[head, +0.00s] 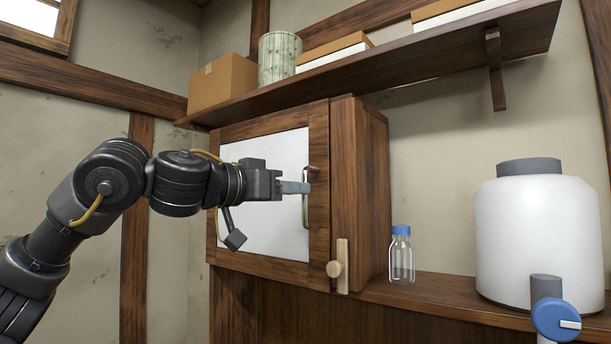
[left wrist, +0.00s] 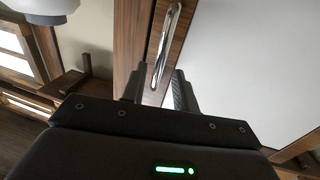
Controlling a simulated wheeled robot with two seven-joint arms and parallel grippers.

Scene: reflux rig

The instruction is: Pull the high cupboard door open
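The high cupboard (head: 362,190) has a wood-framed door (head: 318,235) with a pale panel (head: 265,200); the door looks shut. A vertical metal handle (head: 306,205) is on the door's right stile. It also shows in the left wrist view (left wrist: 168,40). My left gripper (head: 306,188) is at the handle's upper part. In the left wrist view its two fingers (left wrist: 157,92) are apart, with the handle's near end between them and a gap showing on each side. Contact cannot be told. My right gripper is not in view.
A wooden peg and strip (head: 341,266) sit at the cupboard's lower front edge. A blue-capped bottle (head: 401,256) and a large white jar (head: 540,235) stand right on the ledge (head: 440,296). A shelf (head: 420,58) with boxes runs above. Space before the door looks clear.

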